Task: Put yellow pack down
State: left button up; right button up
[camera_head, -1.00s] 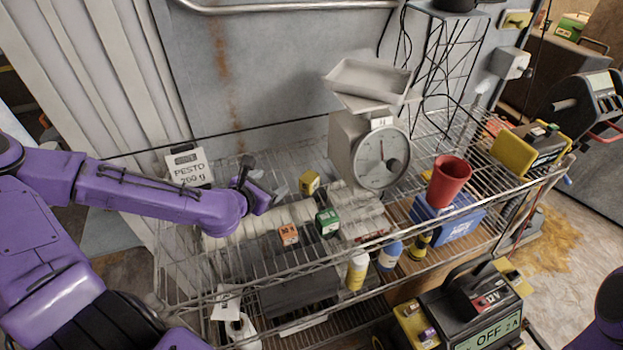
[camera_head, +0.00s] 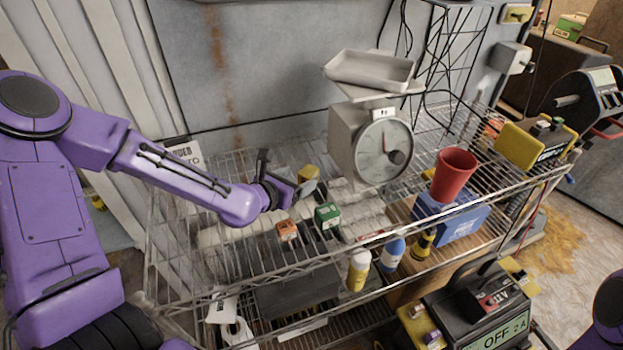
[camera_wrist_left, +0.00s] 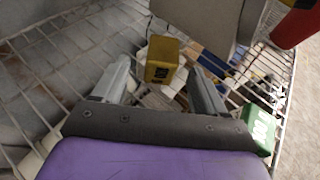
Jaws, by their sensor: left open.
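The small yellow pack (camera_head: 309,173) stands on the wire shelf, left of the scale's foot. In the left wrist view the yellow pack (camera_wrist_left: 163,59) shows just beyond and between the fingertips, with open space on both sides. My left gripper (camera_head: 286,177) is open and low over the shelf, just left of the pack. In the left wrist view my left gripper (camera_wrist_left: 158,70) has its two grey fingers spread and nothing clamped. One finger partly covers the pack's lower part in the head view. My right gripper is out of the picture.
An orange pack (camera_head: 287,230) and a green pack (camera_head: 327,215) stand in front of the gripper. The scale (camera_head: 371,148) is close on the right. A red cup (camera_head: 453,175), a blue box (camera_head: 458,222) and bottles (camera_head: 358,270) are farther right and forward.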

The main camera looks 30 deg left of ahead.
aim_at(303, 178)
pick_arm(q)
jog(key=x, duration=0.3)
jog(key=shift+w+d+f, duration=0.2)
jog(key=shift+s+a, duration=0.1)
jog(key=shift+s, duration=0.05)
jog(key=c, duration=0.3)
jog(key=shift+r, duration=0.1)
jog(key=c, duration=0.9)
